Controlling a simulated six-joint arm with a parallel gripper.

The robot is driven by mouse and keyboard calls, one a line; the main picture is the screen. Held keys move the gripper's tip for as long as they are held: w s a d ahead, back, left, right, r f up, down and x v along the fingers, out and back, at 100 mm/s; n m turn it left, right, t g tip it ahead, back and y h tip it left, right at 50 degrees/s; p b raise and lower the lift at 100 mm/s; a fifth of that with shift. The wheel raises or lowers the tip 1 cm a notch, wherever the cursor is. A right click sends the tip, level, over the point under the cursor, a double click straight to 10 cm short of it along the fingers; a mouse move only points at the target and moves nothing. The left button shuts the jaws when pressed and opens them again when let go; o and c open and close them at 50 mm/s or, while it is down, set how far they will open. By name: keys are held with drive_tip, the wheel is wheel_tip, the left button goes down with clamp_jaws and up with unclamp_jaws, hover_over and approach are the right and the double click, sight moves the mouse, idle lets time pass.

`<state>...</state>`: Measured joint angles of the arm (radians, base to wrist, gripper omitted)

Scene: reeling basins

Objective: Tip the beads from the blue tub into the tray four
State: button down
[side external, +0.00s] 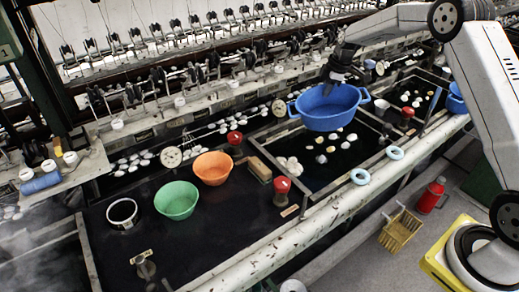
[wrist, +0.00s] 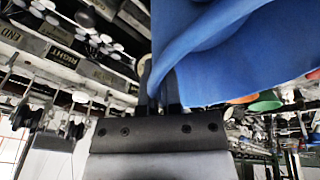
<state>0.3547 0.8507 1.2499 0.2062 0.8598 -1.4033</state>
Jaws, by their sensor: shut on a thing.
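The blue tub (side external: 330,112) is held in the air above a dark basin (side external: 340,181), roughly level with its opening upward. My gripper (side external: 345,76) is shut on the tub's rim at the back. In the wrist view the blue tub (wrist: 235,65) fills the upper right, and my gripper's dark fingers (wrist: 163,92) pinch its edge. I cannot make out beads inside the tub. No number shows that tells me which basin is tray four. The basin under the tub holds dark water with several pale cocoon-like pieces (side external: 320,158).
A green bowl (side external: 177,200) and an orange bowl (side external: 213,168) stand left, with a brown block (side external: 259,169) and red-topped post (side external: 281,190). Pale blue rings (side external: 360,176) lie on the front rail. Another basin (side external: 412,98) lies right. Reeling machinery (side external: 150,80) lines the back.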

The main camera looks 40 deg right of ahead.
drive_tip(key=shift+w+d+f+g+y, duration=0.1)
drive_tip(key=shift+d+g+y, duration=0.1)
drive_tip(key=shift+y, duration=0.6)
drive_tip(key=shift+w+d+f+g+y, duration=0.1)
drive_tip(key=shift+d+g+y, duration=0.1)
drive_tip(key=shift+y, duration=0.6)
